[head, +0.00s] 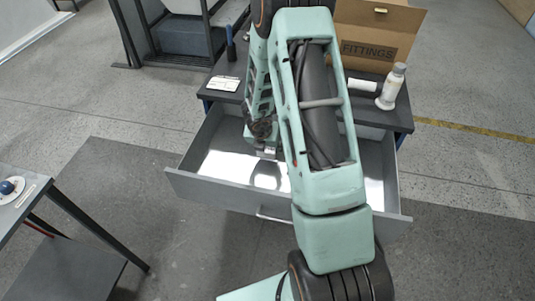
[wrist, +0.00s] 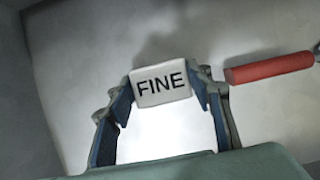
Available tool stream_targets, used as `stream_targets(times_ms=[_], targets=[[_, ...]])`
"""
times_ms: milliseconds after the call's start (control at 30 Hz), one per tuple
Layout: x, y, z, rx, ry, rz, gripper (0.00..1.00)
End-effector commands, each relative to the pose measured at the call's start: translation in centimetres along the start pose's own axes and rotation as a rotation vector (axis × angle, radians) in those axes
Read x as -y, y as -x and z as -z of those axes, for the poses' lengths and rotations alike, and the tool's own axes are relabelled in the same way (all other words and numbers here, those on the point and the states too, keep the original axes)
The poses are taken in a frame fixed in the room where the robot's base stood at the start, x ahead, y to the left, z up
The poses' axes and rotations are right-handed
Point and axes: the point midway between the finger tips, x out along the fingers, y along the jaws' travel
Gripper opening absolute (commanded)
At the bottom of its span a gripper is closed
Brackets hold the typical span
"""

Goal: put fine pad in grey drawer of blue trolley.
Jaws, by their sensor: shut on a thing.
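The fine pad (wrist: 161,83) is a small white block with "FINE" printed on it. In the wrist view my gripper (wrist: 160,90) is shut on it, with one finger at each side. The grey drawer (head: 225,192) of the trolley (head: 222,72) is pulled open in the head view. My gripper (head: 268,150) reaches down into the drawer's left part, and my arm hides much of the drawer's middle. In the wrist view the pale drawer floor (wrist: 95,50) lies behind the pad; I cannot tell whether the pad touches it.
A red-handled tool (wrist: 268,68) lies right of the pad in the wrist view. On the trolley top are a "FITTINGS" box (head: 375,45), a white bottle (head: 391,88), a white roll (head: 361,84) and a card (head: 223,83). A table (head: 20,190) stands at the left.

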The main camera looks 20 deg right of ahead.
Motion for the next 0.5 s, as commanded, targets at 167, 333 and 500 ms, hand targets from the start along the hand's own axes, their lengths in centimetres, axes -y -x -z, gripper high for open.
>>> stream_targets(times_ms=[167,333,500], targets=[[0.2,-3.0,0.9,-0.002,-0.001,0.002,0.28],[0.1,-3.4,1.0,0.001,-0.001,0.001,0.28],[0.1,-3.3,1.0,0.0,-0.001,0.001,0.28]])
